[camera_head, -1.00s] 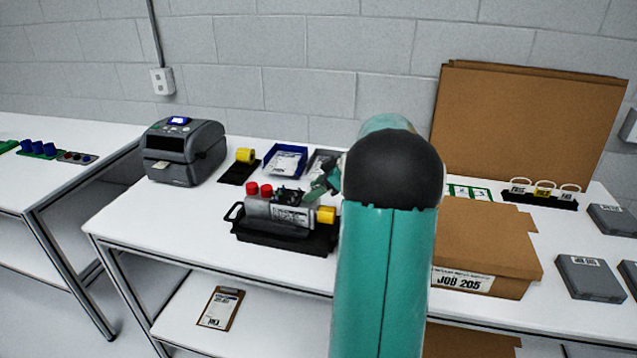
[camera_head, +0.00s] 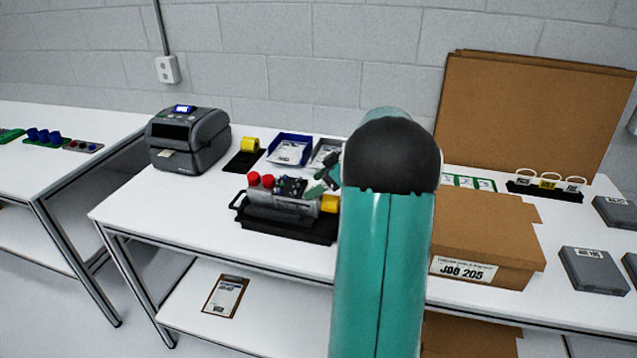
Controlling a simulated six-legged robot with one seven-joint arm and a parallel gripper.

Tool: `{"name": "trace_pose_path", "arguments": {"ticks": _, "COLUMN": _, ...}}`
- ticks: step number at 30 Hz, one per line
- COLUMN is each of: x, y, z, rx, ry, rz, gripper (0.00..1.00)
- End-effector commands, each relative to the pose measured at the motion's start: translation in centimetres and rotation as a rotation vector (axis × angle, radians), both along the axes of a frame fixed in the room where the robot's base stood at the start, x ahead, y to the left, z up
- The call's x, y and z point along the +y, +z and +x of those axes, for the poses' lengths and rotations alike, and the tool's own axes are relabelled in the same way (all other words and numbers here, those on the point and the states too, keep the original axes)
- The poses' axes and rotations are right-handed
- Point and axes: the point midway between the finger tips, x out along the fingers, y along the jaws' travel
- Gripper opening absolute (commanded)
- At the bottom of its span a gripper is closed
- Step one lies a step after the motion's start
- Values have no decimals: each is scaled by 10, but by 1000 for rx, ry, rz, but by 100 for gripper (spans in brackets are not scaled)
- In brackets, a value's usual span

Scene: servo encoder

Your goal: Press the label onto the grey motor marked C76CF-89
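The grey motor (camera_head: 268,205) lies on its side in a black tray (camera_head: 285,229) on the white bench. It has two red caps (camera_head: 260,180) at its left end and a yellow end (camera_head: 329,204) at its right. Its marking is too small to read. My gripper (camera_head: 291,188) is over the top of the motor, at or very near its upper surface. The gripper is small and dark here, so its fingers and whether it touches the motor cannot be made out. I cannot pick out a loose label at the gripper.
A label printer (camera_head: 188,140) stands left, with a yellow roll (camera_head: 250,145) beside it. A blue bin (camera_head: 290,149) and a grey bin (camera_head: 326,154) sit behind the motor. A cardboard box (camera_head: 490,238) marked JOB 205 stands right. Bench space left of the tray is clear.

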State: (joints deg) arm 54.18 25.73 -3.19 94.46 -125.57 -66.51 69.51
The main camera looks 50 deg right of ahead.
Motion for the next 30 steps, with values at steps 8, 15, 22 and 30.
{"name": "trace_pose_path", "arguments": {"ticks": 8, "x": 3, "y": -10, "z": -1, "rx": 15, "ry": 7, "rz": 5, "gripper": 73}}
{"name": "trace_pose_path", "arguments": {"ticks": 15, "x": 3, "y": -10, "z": -1, "rx": 15, "ry": 7, "rz": 5, "gripper": 73}}
{"name": "trace_pose_path", "arguments": {"ticks": 22, "x": 2, "y": -8, "z": -3, "rx": 15, "ry": 7, "rz": 4, "gripper": 73}}
{"name": "trace_pose_path", "arguments": {"ticks": 30, "x": -4, "y": 1, "z": -12, "rx": 14, "ry": 2, "rz": 3, "gripper": 73}}
